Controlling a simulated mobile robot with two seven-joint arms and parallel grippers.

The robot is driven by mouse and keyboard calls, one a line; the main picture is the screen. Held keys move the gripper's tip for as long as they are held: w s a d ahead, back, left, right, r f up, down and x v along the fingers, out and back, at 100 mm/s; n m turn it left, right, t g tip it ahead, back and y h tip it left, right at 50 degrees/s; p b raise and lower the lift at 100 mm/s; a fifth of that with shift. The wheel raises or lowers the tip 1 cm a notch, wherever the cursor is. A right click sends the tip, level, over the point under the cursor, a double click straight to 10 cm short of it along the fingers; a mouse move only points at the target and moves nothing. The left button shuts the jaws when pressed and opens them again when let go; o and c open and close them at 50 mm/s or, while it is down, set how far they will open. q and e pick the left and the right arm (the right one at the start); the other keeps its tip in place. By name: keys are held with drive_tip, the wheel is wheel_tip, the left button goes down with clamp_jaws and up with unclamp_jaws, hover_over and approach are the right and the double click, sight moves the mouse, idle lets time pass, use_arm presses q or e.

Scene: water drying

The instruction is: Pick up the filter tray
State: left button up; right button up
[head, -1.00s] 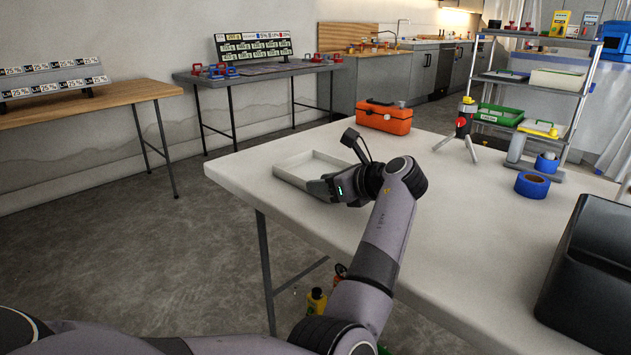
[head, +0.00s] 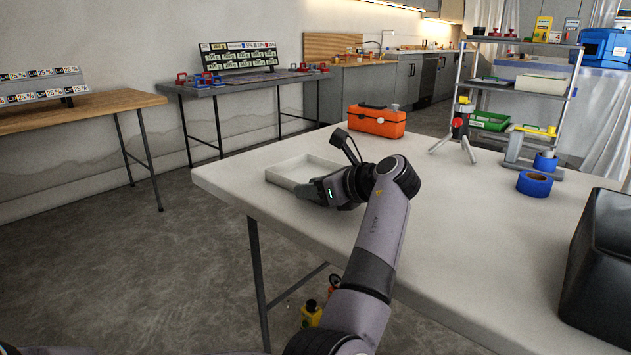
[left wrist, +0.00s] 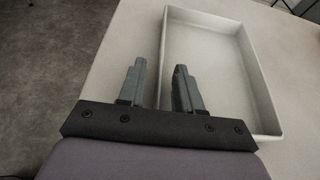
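The filter tray, a shallow white rectangular tray (head: 281,182), lies flat near the table's far left corner in the head view. It also shows in the left wrist view (left wrist: 262,92), where it looks empty. My left gripper (head: 306,191) is at the tray's near side. In the left wrist view, my left gripper (left wrist: 160,68) is open, with a clear gap between its fingers. The tray's near wall lines up between them, one finger over the inside and the other outside. The fingers do not appear to press on the wall. My right gripper is not in view.
The white table (head: 450,230) has free room in the middle. An orange toolbox (head: 376,121) stands behind the tray. A small tripod (head: 459,128), a blue tape roll (head: 534,184) and a black bin (head: 603,260) are to the right.

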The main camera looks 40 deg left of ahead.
use_arm(q)
clamp_jaws()
drive_tip(key=shift+r, duration=0.1)
